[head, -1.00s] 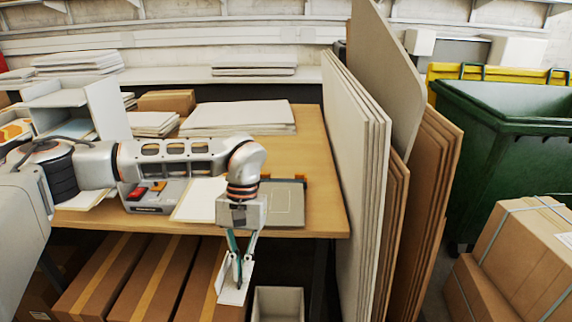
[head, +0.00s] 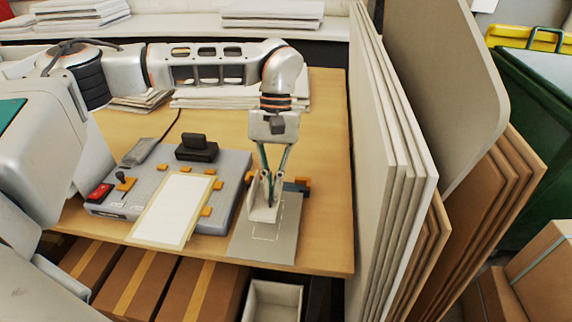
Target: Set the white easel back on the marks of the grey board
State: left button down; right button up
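The white easel (head: 262,213) is small and upright in the head view, over the grey board. My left gripper (head: 269,190) points down from above with its fingers closed around the easel's upper part. The grey board (head: 282,245) lies flat at the front edge of the wooden table. Its marks, a thin pale outline, show just below and around the easel's foot. I cannot tell whether the easel touches the board or hangs slightly above it. The fingers hide part of the easel. My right gripper is out of view.
A grey laminator (head: 228,180) with orange tabs and a white sheet (head: 172,208) stands left of the board. Tall white panels (head: 385,150) lean close at the table's right side. A pale bin (head: 273,302) is below the front edge. Bare table (head: 325,150) lies behind the board.

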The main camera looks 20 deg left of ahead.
aim_at(274, 203)
pick_arm(q)
jog(key=shift+w, duration=0.3)
jog(key=shift+x, duration=0.9)
notch_tip(274, 203, down, 2)
jog(key=shift+w+a+f, duration=0.1)
jog(key=shift+w+f, duration=0.05)
jog(key=shift+f, duration=0.05)
jog(key=shift+f+b, duration=0.35)
jog(key=shift+f, duration=0.65)
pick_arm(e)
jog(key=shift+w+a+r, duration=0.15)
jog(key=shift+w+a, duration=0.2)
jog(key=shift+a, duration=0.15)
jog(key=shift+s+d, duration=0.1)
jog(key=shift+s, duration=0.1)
pick_arm(q)
jog(key=shift+r+p, duration=0.1)
jog(key=shift+p, duration=0.3)
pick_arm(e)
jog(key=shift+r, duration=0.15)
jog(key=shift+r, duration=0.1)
pick_arm(q)
jog(key=shift+f, duration=0.4)
